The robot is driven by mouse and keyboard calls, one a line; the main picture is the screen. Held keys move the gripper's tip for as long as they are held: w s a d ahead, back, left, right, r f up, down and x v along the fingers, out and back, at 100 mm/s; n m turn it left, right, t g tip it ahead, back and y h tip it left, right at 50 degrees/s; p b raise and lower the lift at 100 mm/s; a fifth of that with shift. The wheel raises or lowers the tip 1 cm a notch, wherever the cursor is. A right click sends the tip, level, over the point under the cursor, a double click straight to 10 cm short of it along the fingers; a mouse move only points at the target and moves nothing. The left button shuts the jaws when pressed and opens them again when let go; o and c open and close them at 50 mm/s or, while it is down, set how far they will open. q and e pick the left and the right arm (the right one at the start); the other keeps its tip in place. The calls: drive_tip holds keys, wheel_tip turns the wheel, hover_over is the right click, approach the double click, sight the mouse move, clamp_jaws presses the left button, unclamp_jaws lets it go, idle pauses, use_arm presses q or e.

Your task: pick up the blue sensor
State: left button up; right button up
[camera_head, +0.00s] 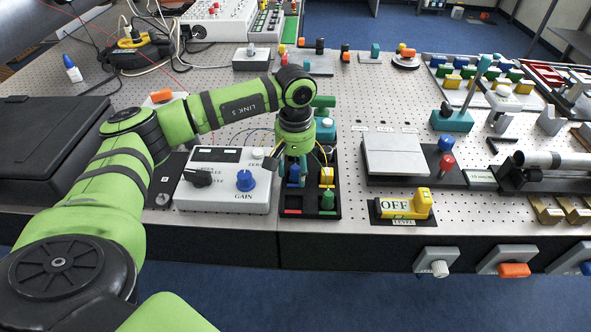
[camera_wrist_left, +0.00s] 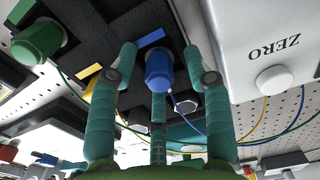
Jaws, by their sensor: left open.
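The blue sensor (camera_head: 294,174) is a short blue piece standing in a black tray (camera_head: 311,213) on the perforated table. In the left wrist view the blue sensor (camera_wrist_left: 159,70) has a thin blue wire and sits between the green fingers. My left gripper (camera_head: 288,165) points down over the tray and is open. Its fingers (camera_wrist_left: 160,52) are spread around the sensor, with visible gaps on both sides. The fingers partly hide the sensor in the head view. My right gripper is not in view.
A yellow sensor (camera_head: 327,175) and a green one (camera_head: 327,199) stand in the same tray, close by on the right. A white box with a blue GAIN knob (camera_head: 245,180) is just left of the tray. A yellow OFF switch (camera_head: 405,206) lies farther right.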

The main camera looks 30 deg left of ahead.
sight(295, 167)
use_arm(q)
clamp_jaws()
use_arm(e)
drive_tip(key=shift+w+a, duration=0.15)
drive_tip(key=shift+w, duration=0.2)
use_arm(q)
drive_tip(key=shift+r, duration=0.1)
drive_tip(key=shift+r+b, duration=0.4)
drive_tip(key=shift+r, duration=0.1)
wheel_tip(295, 167, up, 3)
drive_tip(key=shift+b, duration=0.7)
drive_tip(key=s+d+r+b, duration=0.2)
drive_tip(key=s+d+r, duration=0.3)
drive_tip(key=s, duration=0.5)
drive_tip(key=shift+s+d+r+b, duration=0.2)
drive_tip(key=shift+d+r+b, duration=0.15)
drive_tip(key=shift+r, duration=0.6)
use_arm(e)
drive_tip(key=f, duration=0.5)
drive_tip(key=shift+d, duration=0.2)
